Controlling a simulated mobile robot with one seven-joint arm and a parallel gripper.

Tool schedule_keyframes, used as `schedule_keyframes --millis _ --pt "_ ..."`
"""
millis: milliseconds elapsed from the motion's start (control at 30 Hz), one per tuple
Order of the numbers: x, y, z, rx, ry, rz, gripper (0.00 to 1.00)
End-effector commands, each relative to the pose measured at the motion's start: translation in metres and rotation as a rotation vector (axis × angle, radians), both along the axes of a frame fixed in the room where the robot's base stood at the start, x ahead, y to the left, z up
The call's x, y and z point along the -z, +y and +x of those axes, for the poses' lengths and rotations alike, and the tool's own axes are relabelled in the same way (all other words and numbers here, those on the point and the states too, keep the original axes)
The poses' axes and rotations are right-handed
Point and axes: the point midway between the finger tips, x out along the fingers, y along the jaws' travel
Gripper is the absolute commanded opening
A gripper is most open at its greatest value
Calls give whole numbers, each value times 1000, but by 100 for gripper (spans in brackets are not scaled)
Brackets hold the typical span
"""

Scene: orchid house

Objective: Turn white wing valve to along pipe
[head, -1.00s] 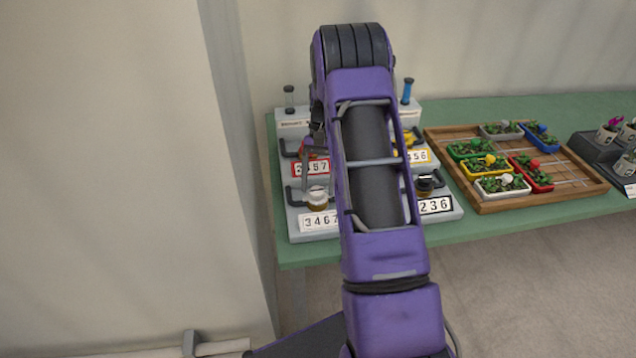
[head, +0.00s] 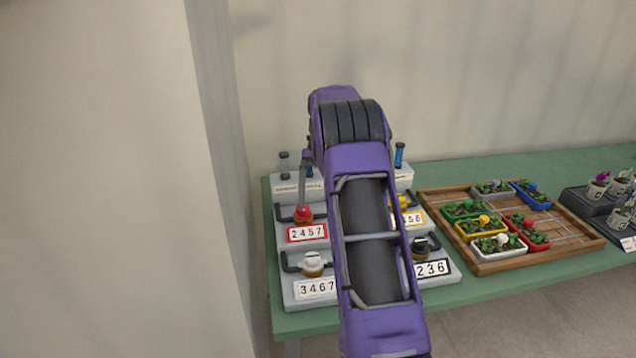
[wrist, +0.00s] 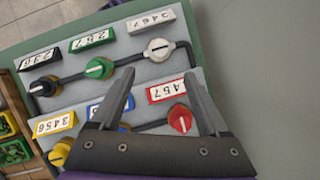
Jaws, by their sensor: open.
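The white wing valve (head: 312,262) sits on the front left of the stepped grey valve stand, above the 3467 label (head: 316,289). In the wrist view the white valve (wrist: 158,47) shows a dark line across its top, on a dark pipe; its exact angle to the pipe is hard to tell. My gripper (wrist: 159,73) is open and empty. Its fingertips are apart, below the white valve in the wrist picture, with the red valve (wrist: 180,119) beside the right finger.
Green (wrist: 99,68), black (wrist: 46,86), blue and yellow (wrist: 59,153) valves share the stand. In the head view, a wooden tray (head: 478,268) of colored planters stands to the right on the green table (head: 455,296). A pale wall (head: 110,180) is close on the left.

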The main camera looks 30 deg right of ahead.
Motion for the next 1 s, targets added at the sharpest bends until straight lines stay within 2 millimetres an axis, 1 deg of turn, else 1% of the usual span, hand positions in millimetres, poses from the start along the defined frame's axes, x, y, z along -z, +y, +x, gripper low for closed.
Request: schedule_keyframes --millis 33,100,300,500,1000 --pt "-8 -3 3 1 -3 -1 78" --pt "-18 -5 6 1 -1 -1 78" --pt "-34 -9 11 1 0 0 78" --pt "-40 -10 12 1 2 1 78" --pt "-40 -10 14 1 -5 -6 78"
